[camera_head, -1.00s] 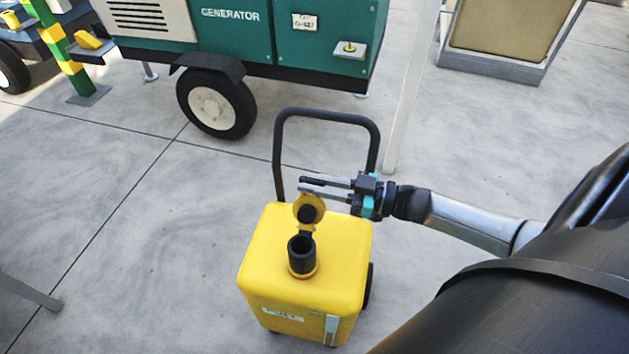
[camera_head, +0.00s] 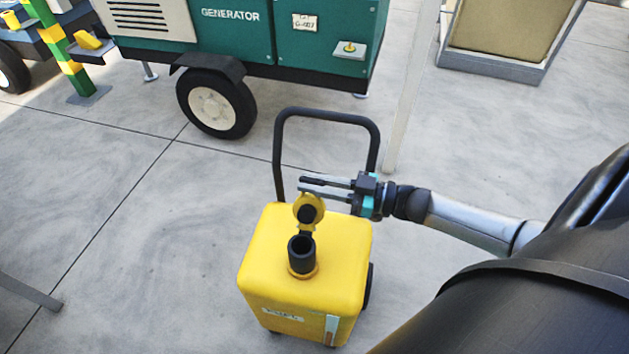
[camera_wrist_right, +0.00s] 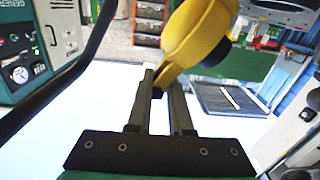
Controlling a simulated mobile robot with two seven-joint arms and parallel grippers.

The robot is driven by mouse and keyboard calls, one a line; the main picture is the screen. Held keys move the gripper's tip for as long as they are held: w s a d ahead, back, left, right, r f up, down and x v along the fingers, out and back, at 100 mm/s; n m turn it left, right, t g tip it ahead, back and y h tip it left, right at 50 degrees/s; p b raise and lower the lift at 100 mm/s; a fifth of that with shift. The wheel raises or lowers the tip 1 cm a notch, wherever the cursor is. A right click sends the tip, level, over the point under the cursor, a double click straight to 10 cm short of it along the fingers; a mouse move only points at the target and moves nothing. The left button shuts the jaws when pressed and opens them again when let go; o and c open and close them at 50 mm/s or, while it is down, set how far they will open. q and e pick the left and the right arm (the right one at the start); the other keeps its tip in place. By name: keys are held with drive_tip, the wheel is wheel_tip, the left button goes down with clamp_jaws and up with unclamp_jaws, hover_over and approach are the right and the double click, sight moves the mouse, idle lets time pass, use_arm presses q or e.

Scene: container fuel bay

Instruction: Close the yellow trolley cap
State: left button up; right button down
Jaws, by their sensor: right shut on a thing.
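The yellow trolley (camera_head: 343,254) stands on the floor in the head view, with a dark filler neck (camera_head: 301,256) on its top. Its yellow cap (camera_head: 308,211) is hinged behind the neck and stands up open, its dark plug facing the front. The neck's mouth is uncovered. My right gripper (camera_head: 303,186) reaches in from the right, its fingertips at the cap's upper edge. In the right wrist view the gripper (camera_wrist_right: 160,90) is shut on the narrow tab of the yellow cap (camera_wrist_right: 200,32). My left gripper is not in view.
The trolley's black handle (camera_head: 278,150) rises behind the cap, close to my right gripper. A green generator (camera_head: 235,32) on wheels stands behind. A pale post (camera_head: 405,105) stands beyond the handle.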

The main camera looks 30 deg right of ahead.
drive_tip(key=shift+w+d, duration=0.15)
drive_tip(key=shift+d, duration=0.05)
idle(0.3)
drive_tip(key=shift+r, duration=0.1)
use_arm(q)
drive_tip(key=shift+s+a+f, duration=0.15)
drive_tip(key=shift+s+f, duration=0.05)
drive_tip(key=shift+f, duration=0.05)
use_arm(e)
drive_tip(key=shift+a+r+n, duration=0.1)
drive_tip(key=shift+n, duration=0.2)
